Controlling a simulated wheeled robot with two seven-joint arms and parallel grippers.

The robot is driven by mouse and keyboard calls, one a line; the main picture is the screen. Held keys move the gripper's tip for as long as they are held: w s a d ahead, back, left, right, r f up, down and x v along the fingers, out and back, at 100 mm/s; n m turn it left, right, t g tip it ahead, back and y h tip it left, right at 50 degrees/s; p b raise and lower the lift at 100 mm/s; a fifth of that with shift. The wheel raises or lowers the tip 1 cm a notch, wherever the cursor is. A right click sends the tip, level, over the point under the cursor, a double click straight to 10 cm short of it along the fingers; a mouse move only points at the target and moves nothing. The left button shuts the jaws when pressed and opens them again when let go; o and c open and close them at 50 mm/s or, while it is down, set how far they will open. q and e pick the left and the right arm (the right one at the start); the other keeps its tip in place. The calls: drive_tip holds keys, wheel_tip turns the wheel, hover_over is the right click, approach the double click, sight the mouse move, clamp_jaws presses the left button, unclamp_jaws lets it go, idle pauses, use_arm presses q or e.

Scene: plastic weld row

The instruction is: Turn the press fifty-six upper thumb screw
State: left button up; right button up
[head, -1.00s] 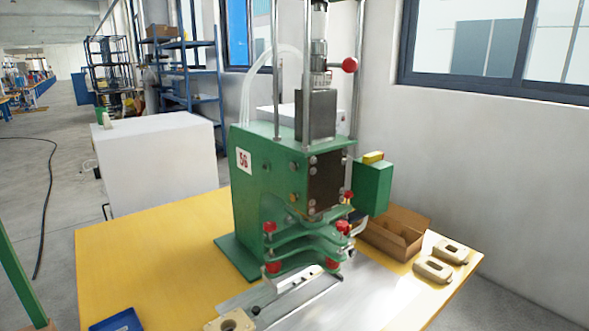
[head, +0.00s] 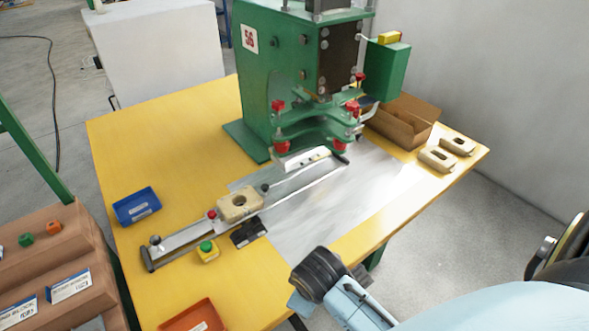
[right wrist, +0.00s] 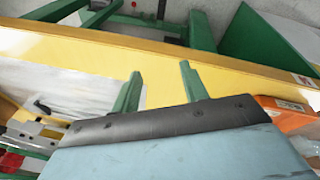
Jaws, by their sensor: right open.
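The green press marked 56 (head: 262,75) stands on the yellow table. Red thumb screws sit on its green plates: an upper left one (head: 278,105), an upper right one (head: 352,106), and one behind that (head: 359,77). Two lower red knobs (head: 282,147) hang beneath. My right arm reaches in from the lower right of the head view, low at the table's front edge and apart from the press. My right gripper (right wrist: 160,68) shows two separated green fingers in the right wrist view, open and empty. My left gripper is out of view.
A metal slide with a beige block (head: 239,205) runs out from the press. A blue tray (head: 136,206), a green push button (head: 206,247), an orange bin (head: 193,317) and a cardboard box (head: 405,124) stand around.

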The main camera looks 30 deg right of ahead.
drive_tip(key=w+n+h, duration=0.1)
drive_tip(key=w+n, duration=0.1)
drive_tip(key=w, duration=0.3)
drive_tip(key=w+a+r+n+h, duration=0.1)
drive_tip(key=w+n, duration=0.1)
drive_tip(key=w, duration=0.3)
drive_tip(key=w+n+h, duration=0.1)
drive_tip(key=w+n, duration=0.1)
drive_tip(key=w, duration=0.2)
drive_tip(key=shift+w+a+r+h, duration=0.3)
drive_tip(key=shift+w+a+r, duration=0.1)
drive_tip(key=w+r+n+h, duration=0.4)
drive_tip(key=w+r, duration=0.4)
drive_tip(key=w, duration=0.3)
drive_tip(key=n+g+h, duration=0.1)
drive_tip(key=n+h, duration=0.4)
drive_tip(key=h, duration=0.4)
approach(302, 40)
drive_tip(key=a, duration=0.5)
drive_tip(key=d+p, duration=0.1)
drive_tip(key=d, duration=0.3)
drive_tip(key=d+p, duration=0.1)
drive_tip(key=d, duration=0.3)
drive_tip(key=w+d+p, duration=0.1)
drive_tip(key=d, duration=0.4)
drive_tip(key=shift+f, duration=0.15)
drive_tip(key=shift+a, duration=0.1)
